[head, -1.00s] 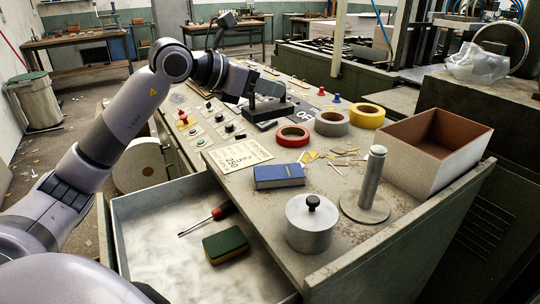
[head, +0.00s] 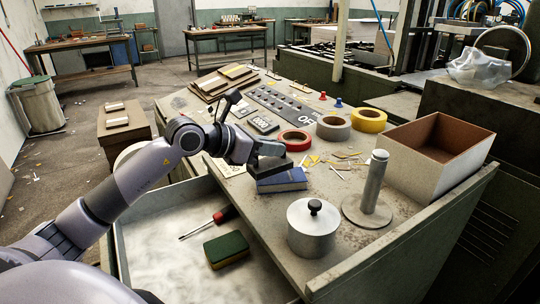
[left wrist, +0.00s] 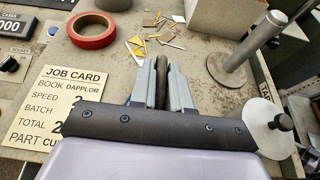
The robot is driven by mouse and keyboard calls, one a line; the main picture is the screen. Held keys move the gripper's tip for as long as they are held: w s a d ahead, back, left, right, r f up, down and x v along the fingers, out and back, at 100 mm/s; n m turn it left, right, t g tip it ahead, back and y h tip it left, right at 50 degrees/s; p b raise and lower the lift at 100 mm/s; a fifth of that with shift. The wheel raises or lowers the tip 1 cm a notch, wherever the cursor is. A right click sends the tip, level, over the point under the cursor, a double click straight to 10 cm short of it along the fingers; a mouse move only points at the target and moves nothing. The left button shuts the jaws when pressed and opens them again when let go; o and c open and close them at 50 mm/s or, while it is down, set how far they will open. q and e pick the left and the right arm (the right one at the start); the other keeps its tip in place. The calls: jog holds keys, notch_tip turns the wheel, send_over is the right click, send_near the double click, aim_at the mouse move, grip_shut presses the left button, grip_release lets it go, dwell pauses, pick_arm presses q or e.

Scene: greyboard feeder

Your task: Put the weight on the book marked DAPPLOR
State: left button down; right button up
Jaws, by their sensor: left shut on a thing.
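My left gripper (head: 266,150) is shut on a dark block-shaped weight (head: 265,167), which hangs below the fingers. In the left wrist view a dark upright part (left wrist: 162,72) shows between the fingers (left wrist: 162,88). The blue book (head: 283,181) lies on the grey worktop, and the weight is over its back part; I cannot tell whether they touch. The book's lettering is too small to read. A job card (left wrist: 70,103) reads BOOK DAPPLOR. My right gripper is not in view.
A lidded metal pot (head: 312,235) and an upright metal post (head: 373,185) stand right of the book. Tape rolls (head: 334,127) and a box (head: 405,170) are behind. An open drawer (head: 150,215) holds a screwdriver (head: 208,222) and a sponge (head: 226,249).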

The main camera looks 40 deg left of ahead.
pick_arm(q)
notch_tip(320, 180, down, 2)
jog(key=shift+f, duration=0.15)
jog(key=c, duration=1.1)
grip_release()
jog(key=shift+f, duration=0.1)
jog(key=shift+r, duration=0.2)
jog(key=shift+s+a, duration=0.1)
jog(key=shift+s, duration=0.15)
jog(key=b+v, duration=0.2)
jog(key=v, duration=0.9)
jog(key=shift+s+b, duration=0.15)
jog(key=shift+b, duration=0.15)
